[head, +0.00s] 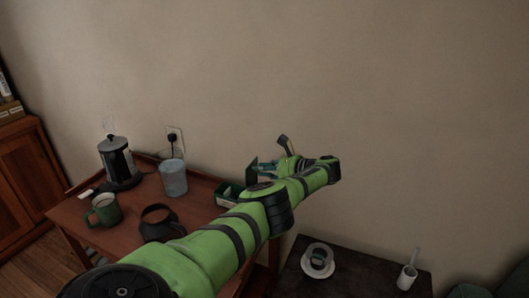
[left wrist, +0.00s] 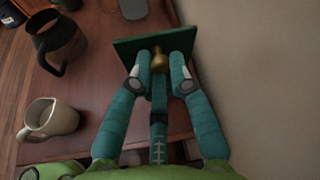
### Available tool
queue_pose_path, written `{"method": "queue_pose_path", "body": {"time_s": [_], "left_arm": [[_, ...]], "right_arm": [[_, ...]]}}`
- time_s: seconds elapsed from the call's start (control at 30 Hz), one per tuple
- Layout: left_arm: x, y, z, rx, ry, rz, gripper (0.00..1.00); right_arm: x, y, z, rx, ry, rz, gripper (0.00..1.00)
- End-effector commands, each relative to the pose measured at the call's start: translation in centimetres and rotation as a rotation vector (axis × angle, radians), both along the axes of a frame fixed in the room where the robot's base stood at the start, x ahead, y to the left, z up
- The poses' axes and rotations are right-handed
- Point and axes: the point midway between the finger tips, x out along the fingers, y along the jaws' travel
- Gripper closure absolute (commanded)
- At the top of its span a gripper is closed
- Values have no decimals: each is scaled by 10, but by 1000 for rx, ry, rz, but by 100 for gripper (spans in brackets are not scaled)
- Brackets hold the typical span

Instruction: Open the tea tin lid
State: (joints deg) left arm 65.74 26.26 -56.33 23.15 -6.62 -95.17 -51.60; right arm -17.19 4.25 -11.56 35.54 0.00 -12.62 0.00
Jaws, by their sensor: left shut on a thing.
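The tea tin (head: 227,193) is a dark green box at the right end of the wooden tea table. Its green lid (head: 252,171) stands steeply tilted above it, and the tin looks open. In the left wrist view the lid (left wrist: 128,48) is a flat green plate with a brass knob (left wrist: 159,62). My left gripper (left wrist: 158,70) is shut on that knob, one teal finger on each side. In the head view my left gripper (head: 268,171) is just right of the lid and partly hidden by my arm. Whether the lid still touches the tin is unclear. My right gripper is out of view.
The wooden table (head: 75,212) also holds a kettle (head: 117,160), a grey canister (head: 173,180), a green mug (head: 105,209) and a dark pot (head: 158,216). The wall is close behind. A dark low table (head: 350,285) with a white saucer (head: 318,270) stands right.

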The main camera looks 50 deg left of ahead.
Motion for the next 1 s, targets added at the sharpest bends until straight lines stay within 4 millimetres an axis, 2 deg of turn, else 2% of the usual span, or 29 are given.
{"method": "queue_pose_path", "body": {"time_s": [0.07, 0.1, 0.13, 0.57, 0.67, 1.0], "left_arm": [[-2, 2, 0, 2, 2, 3, 100], [-2, 2, 0, 2, 2, 3, 68], [-2, 2, 0, 2, 2, 3, 56], [1, -4, 2, 1, -1, 1, 56], [6, -17, 6, 0, -1, -2, 56], [24, -81, 31, 0, 0, 1, 56]], "right_arm": [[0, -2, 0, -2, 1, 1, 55], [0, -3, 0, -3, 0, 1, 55], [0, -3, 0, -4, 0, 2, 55], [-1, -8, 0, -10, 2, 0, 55], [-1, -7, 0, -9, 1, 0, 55], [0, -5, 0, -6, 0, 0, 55]]}}
